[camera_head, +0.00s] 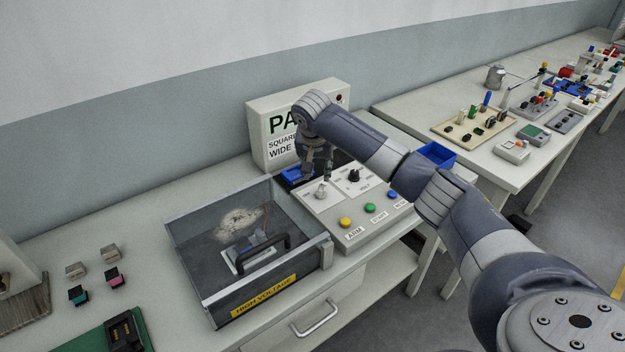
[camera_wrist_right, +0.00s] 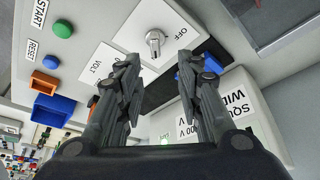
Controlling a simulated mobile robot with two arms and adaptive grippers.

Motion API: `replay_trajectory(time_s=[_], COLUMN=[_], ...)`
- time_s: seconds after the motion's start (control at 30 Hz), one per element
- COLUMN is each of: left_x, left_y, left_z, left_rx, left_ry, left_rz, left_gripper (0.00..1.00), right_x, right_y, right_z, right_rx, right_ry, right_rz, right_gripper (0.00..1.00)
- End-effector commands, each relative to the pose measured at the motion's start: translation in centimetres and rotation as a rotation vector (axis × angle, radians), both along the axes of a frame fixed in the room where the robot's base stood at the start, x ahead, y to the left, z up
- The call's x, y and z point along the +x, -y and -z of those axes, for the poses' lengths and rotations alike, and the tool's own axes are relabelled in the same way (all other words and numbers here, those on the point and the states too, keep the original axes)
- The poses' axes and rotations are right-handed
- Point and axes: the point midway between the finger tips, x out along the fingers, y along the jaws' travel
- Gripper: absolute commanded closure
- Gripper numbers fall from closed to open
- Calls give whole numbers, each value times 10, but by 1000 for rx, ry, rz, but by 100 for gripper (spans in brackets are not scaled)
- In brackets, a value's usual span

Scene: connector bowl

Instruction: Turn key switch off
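The key switch (camera_head: 321,190) is a silver key knob on the sloped top of a grey control box, left of a black rotary knob (camera_head: 353,176). In the right wrist view the key switch (camera_wrist_right: 155,40) sits on a white plate, beside the printed word OFF. My right gripper (camera_head: 318,178) hangs just above the key switch. Its two fingers (camera_wrist_right: 155,62) are spread on either side of the key's line, open and empty, and appear apart from it. My left gripper is in neither view.
A clear-lidded high-voltage box (camera_head: 245,245) with a black handle stands left of the control box. Yellow (camera_head: 345,222), green (camera_head: 369,208) and blue (camera_head: 392,195) buttons line the control box front. A blue bin (camera_head: 436,155) is at right.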

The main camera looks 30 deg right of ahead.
Motion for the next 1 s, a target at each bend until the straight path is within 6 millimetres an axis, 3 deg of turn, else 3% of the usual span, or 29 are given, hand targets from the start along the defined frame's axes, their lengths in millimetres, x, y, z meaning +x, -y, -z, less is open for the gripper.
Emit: replay_trajectory(time_s=[0.43,0.57,0.8,1.0], left_x=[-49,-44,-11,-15], left_y=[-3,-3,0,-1], left_z=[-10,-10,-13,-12], left_rx=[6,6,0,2], left_ry=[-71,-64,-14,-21], left_rz=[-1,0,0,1], left_gripper=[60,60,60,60], right_x=[19,24,29,30], right_y=[17,21,26,27], right_z=[63,80,96,98], right_rx=[1,0,-1,-1], right_ry=[-4,-2,-2,-1], right_rz=[3,2,1,1], right_gripper=[67,67,67,67])
